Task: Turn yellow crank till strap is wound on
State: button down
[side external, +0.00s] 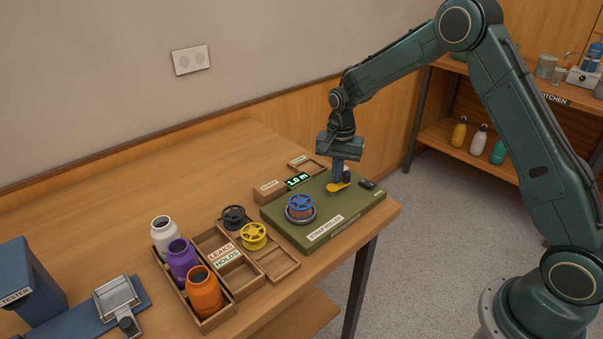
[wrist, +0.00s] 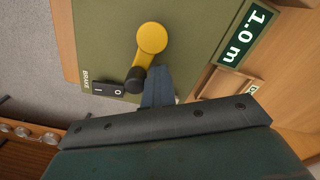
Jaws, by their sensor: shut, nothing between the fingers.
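The yellow crank (wrist: 151,38) is on the green base (side external: 280,227), with its dark knob (wrist: 135,80) at the end of its arm. The crank (side external: 338,187) also shows in the side view, near the base's far right part. My gripper (side external: 344,178) is shut and empty, pointing down at the crank's knob. In the wrist view its fingers (wrist: 157,90) are close beside the knob; I cannot tell whether they touch it. A blue-and-red spool (side external: 300,205) stands on the base. The display (side external: 298,180) reads 1.0 m. I cannot make out a strap.
A brake switch (wrist: 108,90) sits close to the crank. Wooden trays (side external: 278,262) hold a yellow spool (side external: 254,236) and a black spool (side external: 235,216). White, purple and orange bottles (side external: 204,290) stand in a crate. The table's left rear (side external: 150,185) is clear.

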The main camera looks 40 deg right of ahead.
jog(key=shift+s+d, duration=0.15)
jog(key=shift+s, duration=0.35)
jog(key=shift+s+d, duration=0.15)
jog(key=shift+s, duration=0.35)
jog(key=c, duration=1.3)
grip_release()
jog(key=shift+r, duration=0.1)
jog(key=shift+r, duration=3.4)
